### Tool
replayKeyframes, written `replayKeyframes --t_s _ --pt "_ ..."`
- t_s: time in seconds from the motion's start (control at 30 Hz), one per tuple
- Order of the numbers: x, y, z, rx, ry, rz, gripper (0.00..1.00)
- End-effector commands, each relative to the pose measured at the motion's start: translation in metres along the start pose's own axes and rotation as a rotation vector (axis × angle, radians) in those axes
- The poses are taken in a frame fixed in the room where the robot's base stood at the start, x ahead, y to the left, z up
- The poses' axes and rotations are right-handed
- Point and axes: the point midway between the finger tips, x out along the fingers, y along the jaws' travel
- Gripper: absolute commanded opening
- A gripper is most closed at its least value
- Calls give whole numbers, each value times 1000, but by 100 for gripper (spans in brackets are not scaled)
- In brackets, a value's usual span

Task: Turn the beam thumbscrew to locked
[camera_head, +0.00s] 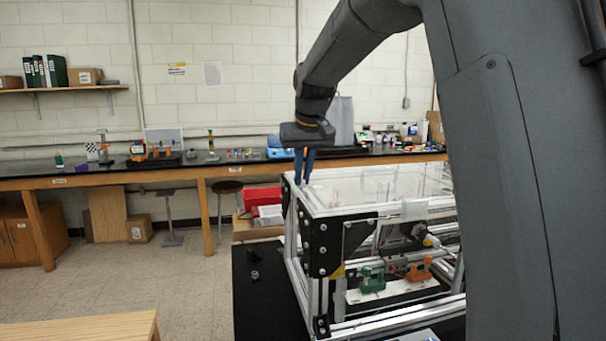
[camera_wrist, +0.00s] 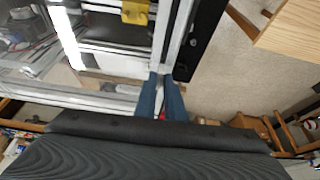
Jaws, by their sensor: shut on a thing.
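The aluminium extrusion frame (camera_head: 316,240) stands on a black surface. It also shows in the wrist view (camera_wrist: 185,30). My gripper (camera_head: 303,168) points down at the frame's upper back left corner. Its two blue fingers are close together, with their tips (camera_wrist: 161,77) at the corner joint of the rails. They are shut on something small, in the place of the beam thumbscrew. The thumbscrew itself is hidden by the fingers, so I cannot tell its turn or whether it is locked.
Inside the frame are a green part (camera_head: 372,281) and an orange part (camera_head: 419,269) on a white plate. A red bin (camera_head: 262,197) stands behind the frame. A long workbench (camera_head: 120,179) with many items runs along the wall.

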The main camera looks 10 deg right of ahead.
Motion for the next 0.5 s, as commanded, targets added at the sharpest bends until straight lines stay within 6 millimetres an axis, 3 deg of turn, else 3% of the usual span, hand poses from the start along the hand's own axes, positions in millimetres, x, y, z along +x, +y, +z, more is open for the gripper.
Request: replayKeyframes --t_s 0.5 --pt "-1 0 -1 44 3 19 0"
